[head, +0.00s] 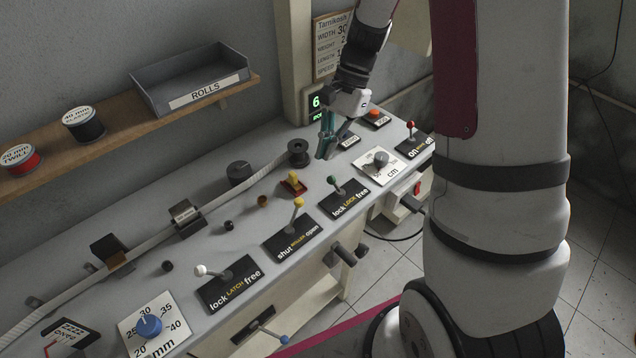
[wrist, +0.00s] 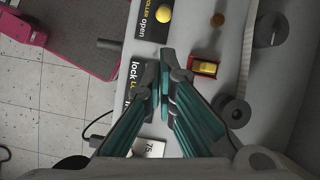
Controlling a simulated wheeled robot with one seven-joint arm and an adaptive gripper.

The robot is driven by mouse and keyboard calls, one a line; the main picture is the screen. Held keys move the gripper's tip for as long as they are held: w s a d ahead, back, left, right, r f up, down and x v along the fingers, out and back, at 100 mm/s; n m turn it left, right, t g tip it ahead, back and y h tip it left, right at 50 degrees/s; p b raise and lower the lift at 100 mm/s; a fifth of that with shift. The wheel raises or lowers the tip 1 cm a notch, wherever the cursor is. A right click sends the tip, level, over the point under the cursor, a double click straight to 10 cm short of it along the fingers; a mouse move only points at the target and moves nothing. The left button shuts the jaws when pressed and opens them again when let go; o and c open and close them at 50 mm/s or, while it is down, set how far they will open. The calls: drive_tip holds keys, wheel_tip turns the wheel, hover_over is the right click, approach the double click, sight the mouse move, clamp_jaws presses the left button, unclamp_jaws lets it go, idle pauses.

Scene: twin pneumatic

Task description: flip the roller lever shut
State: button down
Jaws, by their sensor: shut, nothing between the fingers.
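The roller lever (head: 298,203) has a yellow ball knob and stands on a black plate (head: 290,242) marked shut, ROLLER, open. In the head view it leans slightly toward the open side, though its exact setting is hard to tell. In the wrist view the yellow knob (wrist: 163,14) is at the top, beside the word open, and the shut end is out of frame. My gripper (head: 326,155) is shut and empty, with teal fingers above the back of the bench, behind and right of the lever. Its fingertips (wrist: 160,70) are apart from the lever.
The green-knobbed lock lever (head: 332,180) stands just right of the roller lever. A yellow rocker in a red base (head: 294,184) and a black spool (head: 298,152) are behind. The white-knobbed latch lever (head: 202,271) is left. A dark handle (head: 345,255) juts from the bench front.

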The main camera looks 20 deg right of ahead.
sight(296, 212)
drive_tip(key=shift+f, duration=0.1)
drive_tip(key=p+x, duration=0.1)
drive_tip(key=x, duration=0.9)
drive_tip(key=shift+p, duration=0.4)
drive_tip(key=shift+a, duration=0.1)
